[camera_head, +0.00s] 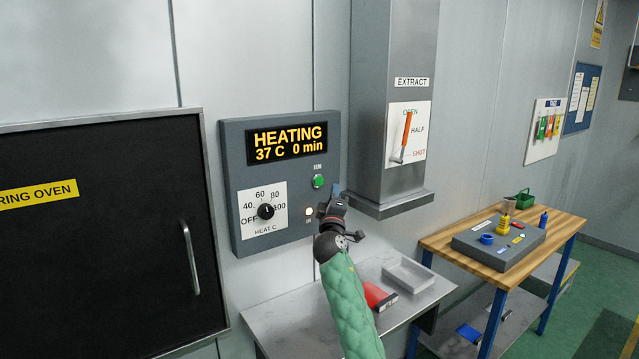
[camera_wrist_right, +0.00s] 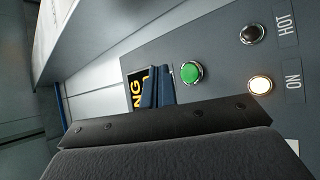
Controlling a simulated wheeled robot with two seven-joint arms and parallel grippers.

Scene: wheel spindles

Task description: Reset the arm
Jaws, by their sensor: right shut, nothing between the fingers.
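My right arm, in a green padded sleeve, reaches up from the bottom of the head view. My right gripper (camera_head: 336,190) is in front of the lower right edge of the grey oven control panel (camera_head: 240,160). In the right wrist view its blue fingertips (camera_wrist_right: 156,88) are together and empty, in front of the display and left of the green button (camera_wrist_right: 191,72). That button (camera_head: 318,181) also shows just above the gripper in the head view; I cannot tell whether they touch. The display (camera_head: 288,144) reads HEATING, 37 C, 0 min. My left gripper is out of view.
A dial (camera_head: 266,211) and a lit ON lamp (camera_head: 308,211) are on the panel. The EXTRACT lever (camera_head: 405,138) points up at OPEN. Below are a metal shelf (camera_head: 270,325) with a grey tray (camera_head: 408,276) and red object (camera_head: 378,296). A wooden bench (camera_head: 440,241) stands right.

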